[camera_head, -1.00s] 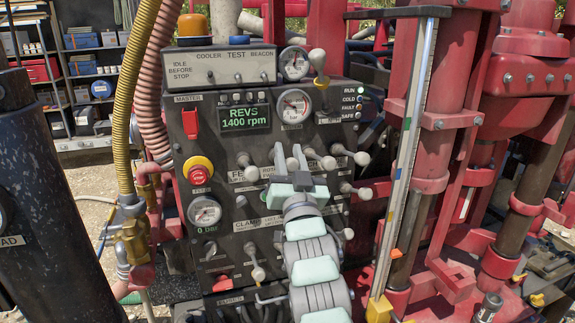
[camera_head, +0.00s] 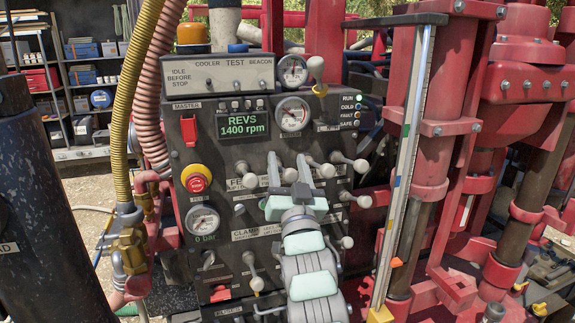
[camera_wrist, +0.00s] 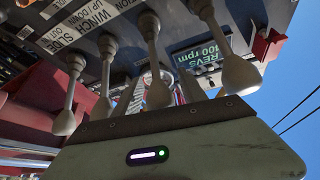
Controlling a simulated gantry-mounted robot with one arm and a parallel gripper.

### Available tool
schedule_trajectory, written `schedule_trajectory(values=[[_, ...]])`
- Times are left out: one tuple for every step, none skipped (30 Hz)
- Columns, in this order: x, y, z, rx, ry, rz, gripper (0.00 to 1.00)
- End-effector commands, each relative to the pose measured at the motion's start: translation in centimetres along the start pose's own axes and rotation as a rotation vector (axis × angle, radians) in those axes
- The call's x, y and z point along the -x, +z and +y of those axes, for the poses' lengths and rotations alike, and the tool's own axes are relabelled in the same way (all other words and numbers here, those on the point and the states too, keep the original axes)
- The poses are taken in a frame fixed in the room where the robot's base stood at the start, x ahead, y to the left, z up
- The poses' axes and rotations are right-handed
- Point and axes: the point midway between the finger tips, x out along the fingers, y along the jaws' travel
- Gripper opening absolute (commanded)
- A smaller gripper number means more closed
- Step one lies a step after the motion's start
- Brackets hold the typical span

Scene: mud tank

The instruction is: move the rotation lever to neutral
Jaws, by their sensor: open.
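My gripper (camera_head: 288,163) is open at the row of levers on the drill control panel (camera_head: 225,155). The feed lever (camera_head: 247,178) is just left of the fingers.
The winch lever (camera_head: 325,170) and slide lever (camera_head: 362,165) stand close on the right. A red emergency stop (camera_head: 197,183) is at left, with hoses (camera_head: 125,110) beyond. The red mast (camera_head: 445,150) and a tall scale (camera_head: 408,160) bound the right side.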

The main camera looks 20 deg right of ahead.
Motion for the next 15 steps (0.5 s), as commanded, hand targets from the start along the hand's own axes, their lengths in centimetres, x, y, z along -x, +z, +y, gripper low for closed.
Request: schedule_trajectory(values=[[0.2, 0.1, 0.1, 0.001, 0.000, 0.000, 0.49], [0.4, 0.1, 0.1, 0.001, 0.001, -0.001, 0.49], [0.7, 0.2, 0.1, 0.001, 0.001, -0.001, 0.49], [1.0, 0.2, 0.1, 0.002, 0.001, -0.002, 0.49], [1.4, 0.2, 0.1, 0.002, 0.001, -0.002, 0.49], [1.9, 0.2, 0.1, 0.002, 0.001, -0.001, 0.49], [2.4, 0.1, 0.1, 0.002, 0.000, 0.000, 0.49], [2.9, 0.1, 0.1, 0.002, 0.001, 0.001, 0.49], [3.6, 0.2, 0.1, 0.002, 0.001, -0.001, 0.49], [4.2, 0.3, 0.2, 0.002, 0.001, 0.000, 0.49], [4.8, 0.2, 0.1, 0.002, 0.000, 0.001, 0.49], [5.6, 0.1, 0.1, 0.001, 0.000, 0.002, 0.49], [6.1, 0.2, 0.1, 0.000, 0.001, 0.001, 0.49], [6.6, 0.2, 0.2, 0.000, 0.002, -0.001, 0.49], [7.3, 0.2, 0.1, 0.001, 0.001, 0.000, 0.49]])
